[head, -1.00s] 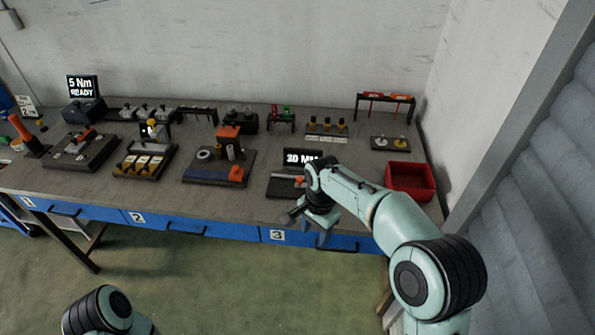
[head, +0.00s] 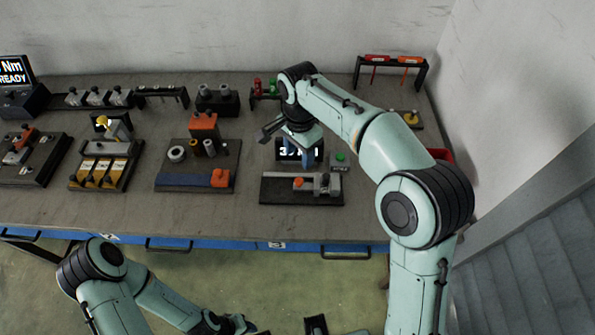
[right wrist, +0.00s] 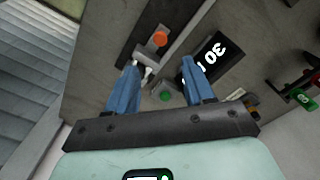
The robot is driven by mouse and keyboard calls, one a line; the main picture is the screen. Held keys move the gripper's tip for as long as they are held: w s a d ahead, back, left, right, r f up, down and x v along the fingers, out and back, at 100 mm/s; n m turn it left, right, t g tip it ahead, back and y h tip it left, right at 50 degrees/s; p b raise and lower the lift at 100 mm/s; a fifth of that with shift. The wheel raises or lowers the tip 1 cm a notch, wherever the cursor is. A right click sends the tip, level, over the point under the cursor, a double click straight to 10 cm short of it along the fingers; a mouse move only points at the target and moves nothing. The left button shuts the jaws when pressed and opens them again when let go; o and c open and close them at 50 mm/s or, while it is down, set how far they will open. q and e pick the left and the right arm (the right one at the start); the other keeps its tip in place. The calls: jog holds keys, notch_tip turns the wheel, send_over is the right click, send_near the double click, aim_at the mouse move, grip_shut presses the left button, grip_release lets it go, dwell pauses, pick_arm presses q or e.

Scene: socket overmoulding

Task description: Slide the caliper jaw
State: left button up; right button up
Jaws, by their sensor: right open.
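The caliper (head: 318,183) is a grey metal bar tool with an orange knob (head: 298,183), lying on a dark base plate (head: 275,198) near the bench's front edge. My right gripper (head: 305,163) is open above and behind it, partly in front of the display. In the right wrist view, its blue fingers (right wrist: 159,68) are spread and empty, with the caliper's grey jaw (right wrist: 146,58) beyond the left fingertip and the orange knob (right wrist: 160,39) further off. My left arm ends low in the picture, where its gripper (head: 238,325) shows only partly.
A display (head: 288,150) stands behind the caliper, partly hidden by my fingers; a green button (head: 340,157) sits to its right. A plate with an orange block (head: 220,178) lies to the left. A red bin (head: 442,155) is mostly hidden behind my right arm.

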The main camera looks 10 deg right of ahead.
aim_at(299, 180)
notch_tip(299, 180, down, 11)
jog(key=shift+f+b, duration=0.15)
jog(key=shift+b, duration=0.5)
